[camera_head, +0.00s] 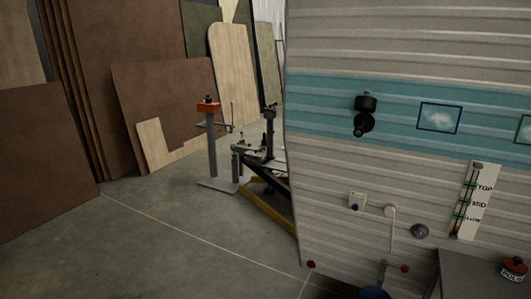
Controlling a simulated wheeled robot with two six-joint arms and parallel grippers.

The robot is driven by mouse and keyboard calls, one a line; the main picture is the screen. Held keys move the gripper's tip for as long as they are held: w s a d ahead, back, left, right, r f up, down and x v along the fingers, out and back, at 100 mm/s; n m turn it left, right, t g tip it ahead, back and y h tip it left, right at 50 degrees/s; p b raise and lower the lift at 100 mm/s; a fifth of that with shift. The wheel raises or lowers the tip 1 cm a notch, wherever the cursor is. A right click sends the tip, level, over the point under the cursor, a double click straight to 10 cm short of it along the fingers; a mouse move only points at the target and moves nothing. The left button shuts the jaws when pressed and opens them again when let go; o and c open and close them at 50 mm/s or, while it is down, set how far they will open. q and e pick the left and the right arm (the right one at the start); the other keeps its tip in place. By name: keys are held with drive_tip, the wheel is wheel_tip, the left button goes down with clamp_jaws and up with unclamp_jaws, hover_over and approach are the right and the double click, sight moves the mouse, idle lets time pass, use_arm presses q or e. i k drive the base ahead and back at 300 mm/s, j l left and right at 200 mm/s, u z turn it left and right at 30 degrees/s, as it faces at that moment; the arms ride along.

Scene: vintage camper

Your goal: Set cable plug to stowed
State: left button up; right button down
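I cannot make out the cable plug for certain. A grey post with an orange-red box on top (208,108) stands on the floor left of the camper, with thin side arms that are too small to read. Beside it is the camper's dark hitch (262,157) with an upright black part (269,128). Neither of my grippers is in view.
The ribbed camper wall (330,180) fills the right side, with a black lamp (365,103), a TOP/MID/LOW scale (468,201) and a round grey knob (420,231). A red can (513,269) stands on a grey box (465,272). Boards (165,95) lean behind. Floor at left is clear.

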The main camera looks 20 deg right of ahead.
sight(358, 132)
drive_tip(key=z, duration=1.25)
